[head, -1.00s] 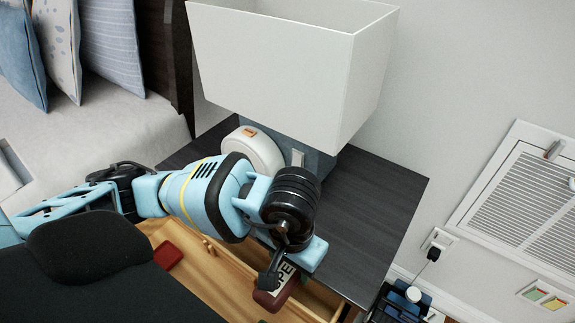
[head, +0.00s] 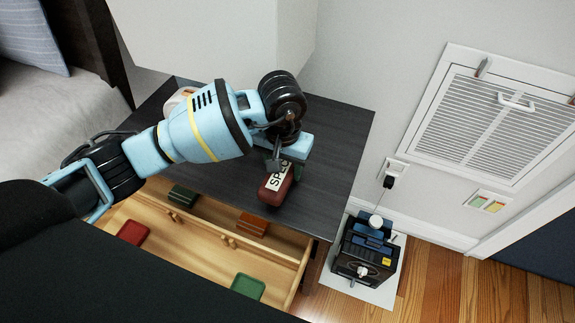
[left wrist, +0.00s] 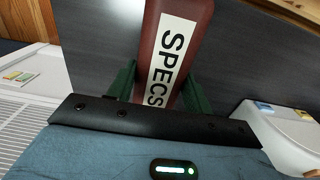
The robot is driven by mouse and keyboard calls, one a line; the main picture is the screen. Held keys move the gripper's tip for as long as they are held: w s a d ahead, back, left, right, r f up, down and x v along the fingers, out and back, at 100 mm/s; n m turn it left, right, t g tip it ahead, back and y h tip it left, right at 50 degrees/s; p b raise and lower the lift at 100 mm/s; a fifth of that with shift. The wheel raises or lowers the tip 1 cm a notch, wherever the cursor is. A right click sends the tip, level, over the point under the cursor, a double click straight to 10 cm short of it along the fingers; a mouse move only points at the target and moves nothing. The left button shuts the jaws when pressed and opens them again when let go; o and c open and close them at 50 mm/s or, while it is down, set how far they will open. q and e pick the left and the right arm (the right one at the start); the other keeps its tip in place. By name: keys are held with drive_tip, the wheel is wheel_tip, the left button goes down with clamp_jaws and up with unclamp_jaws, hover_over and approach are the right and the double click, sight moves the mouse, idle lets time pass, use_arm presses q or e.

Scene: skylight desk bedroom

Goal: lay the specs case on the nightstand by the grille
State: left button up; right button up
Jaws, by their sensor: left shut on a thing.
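The specs case (head: 273,190) is dark red with a white label, and it also shows in the left wrist view (left wrist: 170,52). My left gripper (head: 284,172) is shut on it, with green fingers on both sides of the case in the left wrist view (left wrist: 160,85). The case is over the dark nightstand top (head: 338,140), near its front edge and towards the right. I cannot tell whether it touches the surface. The white wall grille (head: 490,125) is to the right of the nightstand. My right gripper is not in view.
The nightstand's drawer (head: 185,240) is open below, holding a red case (head: 132,232), an orange-brown case (head: 252,224) and green cases (head: 247,286). A large white lampshade (head: 215,35) overhangs the back. A dark machine (head: 365,250) stands on the floor. The right part of the top is clear.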

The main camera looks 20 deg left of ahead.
sight(288, 168)
use_arm(q)
drive_tip(key=shift+w, duration=0.95)
drive_tip(key=shift+w+d, duration=0.1)
drive_tip(key=shift+w, duration=0.15)
drive_tip(key=shift+f, duration=1.85)
drive_tip(key=shift+f, duration=0.2)
drive_tip(key=o, duration=1)
drive_tip(key=shift+r, duration=0.1)
